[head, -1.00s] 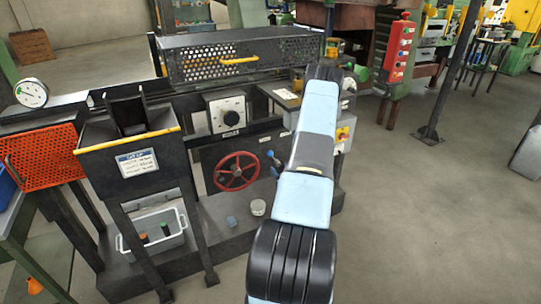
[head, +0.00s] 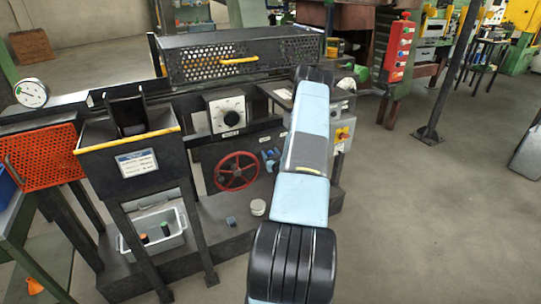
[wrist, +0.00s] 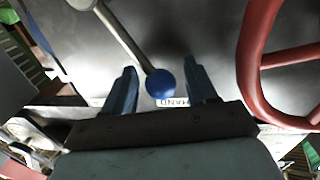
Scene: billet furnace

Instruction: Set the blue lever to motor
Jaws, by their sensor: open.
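The blue lever shows in the wrist view as a grey rod with a blue ball knob (wrist: 160,83). The rod runs from the upper left down to the knob. My gripper (wrist: 160,64) is open, with one blue finger on each side of the knob. I see gaps between the knob and both fingers, so it is not gripped. A label reading HAND (wrist: 173,103), upside down in this view, shows just past the knob. A motor label is not visible. In the head view, small blue parts (head: 270,157) show beside my arm, too small to tell finger from knob.
A red handwheel (head: 236,171) is close to the left of the lever in the head view; its rim (wrist: 252,70) stands near the right finger in the wrist view. A dial (head: 228,115) is above it. A small blue block and a pale round item lie below.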

